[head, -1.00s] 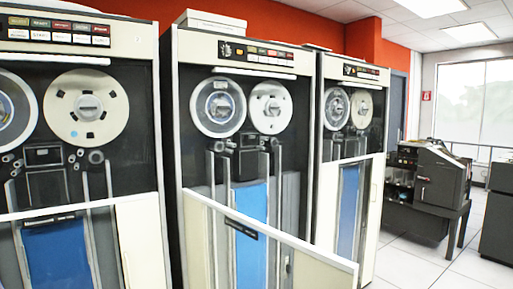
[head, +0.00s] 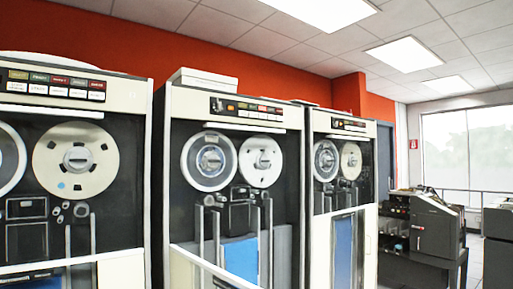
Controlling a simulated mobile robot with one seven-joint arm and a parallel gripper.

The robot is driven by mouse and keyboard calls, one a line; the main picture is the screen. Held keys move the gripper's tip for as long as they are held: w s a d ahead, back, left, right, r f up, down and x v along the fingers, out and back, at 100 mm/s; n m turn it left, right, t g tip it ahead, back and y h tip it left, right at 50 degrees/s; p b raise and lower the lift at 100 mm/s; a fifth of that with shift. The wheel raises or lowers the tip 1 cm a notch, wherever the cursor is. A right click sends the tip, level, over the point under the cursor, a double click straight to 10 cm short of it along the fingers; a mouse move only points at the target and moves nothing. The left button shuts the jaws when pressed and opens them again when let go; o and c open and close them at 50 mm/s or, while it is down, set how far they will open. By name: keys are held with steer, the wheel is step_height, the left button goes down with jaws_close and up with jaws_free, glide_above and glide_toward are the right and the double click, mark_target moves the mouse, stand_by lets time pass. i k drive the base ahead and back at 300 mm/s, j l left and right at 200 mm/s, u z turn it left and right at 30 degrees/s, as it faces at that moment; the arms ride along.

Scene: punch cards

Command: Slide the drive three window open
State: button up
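Three tape drives stand in a row along the red wall. The left drive (head: 120,272) is cut off by the picture's edge. The middle drive (head: 180,111) shows two reels, and a pale slanted bar (head: 215,264) crosses its lower part. The right drive (head: 317,125) shows two smaller-looking reels (head: 326,160) above a pale lower panel (head: 369,262) with a blue strip. I cannot tell from the labels which is drive three, nor clearly whether its window is open. My gripper is not in view.
A dark machine (head: 434,228) stands on a dark table at the right, with another dark cabinet (head: 497,262) at the right edge. A white box (head: 203,80) lies on top of the middle drive. A bright room window (head: 463,150) is at the back right.

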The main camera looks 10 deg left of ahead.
mark_target(207, 124)
steer(key=i+l+z, duration=0.1)
steer(key=z, duration=0.75)
steer(key=i+z, duration=0.2)
steer(key=i, duration=0.4)
steer(key=i+j+z, duration=0.2)
steer(key=i, duration=0.35)
steer(key=i+l+u, duration=0.1)
steer(key=i, duration=0.5)
steer(key=i+l+u, duration=0.15)
steer(key=i, duration=0.45)
steer(key=i+u, duration=0.5)
steer(key=u, duration=0.2)
steer(key=i+u, duration=0.25)
steer(key=u, duration=0.15)
steer(key=i+u, duration=0.35)
steer(key=i+j+u, duration=0.1)
steer(key=u, duration=0.25)
steer(key=i+l+u, duration=0.1)
steer(key=i+u, duration=0.25)
steer(key=k, duration=0.1)
